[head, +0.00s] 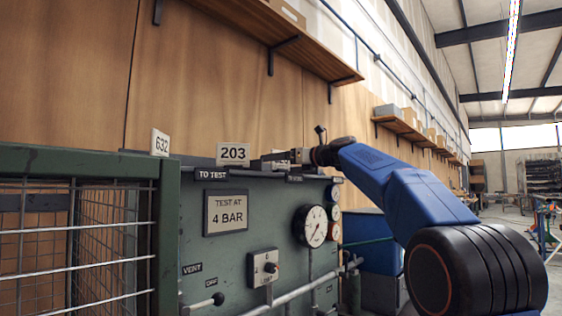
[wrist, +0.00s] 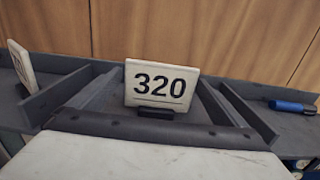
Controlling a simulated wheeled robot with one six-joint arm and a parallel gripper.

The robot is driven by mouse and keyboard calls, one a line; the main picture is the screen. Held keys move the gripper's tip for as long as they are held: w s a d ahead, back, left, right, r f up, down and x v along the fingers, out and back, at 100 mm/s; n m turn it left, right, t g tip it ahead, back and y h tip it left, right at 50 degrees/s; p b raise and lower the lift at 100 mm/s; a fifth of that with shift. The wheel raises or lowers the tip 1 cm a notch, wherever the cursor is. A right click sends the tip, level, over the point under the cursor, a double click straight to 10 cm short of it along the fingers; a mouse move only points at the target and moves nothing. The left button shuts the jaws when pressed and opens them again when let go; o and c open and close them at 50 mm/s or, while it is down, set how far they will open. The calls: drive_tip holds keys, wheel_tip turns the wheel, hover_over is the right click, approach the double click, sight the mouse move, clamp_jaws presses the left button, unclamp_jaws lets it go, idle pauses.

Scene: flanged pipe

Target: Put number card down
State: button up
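In the wrist view a white number card (wrist: 161,84) reading 320 stands nearly upright in a small dark base in a grey tray (wrist: 58,92), between two dividers. A second card (wrist: 20,66) stands at the left, its face turned away. In the head view a card reading 203 (head: 233,154) and a tilted card reading 632 (head: 160,142) stand along the panel's top. My gripper (head: 280,156) is above that ledge, just right of card 203; its fingers are too small to read. A pale surface (wrist: 150,160) fills the wrist view's bottom; I cannot tell whether it is held.
The green panel (head: 195,245) carries a "TEST AT 4 BAR" sign (head: 226,213), gauges (head: 313,226) and valves. A wire cage (head: 85,250) stands at the left. A wooden shelf (head: 285,35) hangs above. A blue object (wrist: 291,106) lies at the tray's right.

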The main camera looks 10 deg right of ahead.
drive_tip(key=v, duration=1.2)
drive_tip(key=s+a+f+n+g+h, duration=0.2)
drive_tip(key=s+f+n, duration=0.4)
drive_tip(key=f, duration=0.4)
drive_tip(key=s+a+f+n+g+h, duration=0.2)
drive_tip(key=s+f+n, duration=0.1)
drive_tip(key=s+f, duration=0.7)
drive_tip(key=s+a+f+n+g+h, duration=0.15)
drive_tip(key=s+f+n, duration=0.4)
drive_tip(key=f, duration=0.55)
drive_tip(key=s+d+f+n+g+h, duration=0.2)
drive_tip(key=s+f+n, duration=0.5)
drive_tip(key=s+f, duration=0.5)
drive_tip(key=s+d+f+n+g+h, duration=0.2)
drive_tip(key=s+f+n, duration=0.5)
drive_tip(key=s+f, duration=0.6)
wheel_tip(320, 180, down, 4)
drive_tip(key=shift+d+f+h, duration=0.15)
drive_tip(key=shift+d+h, duration=0.4)
drive_tip(key=shift+d, duration=0.05)
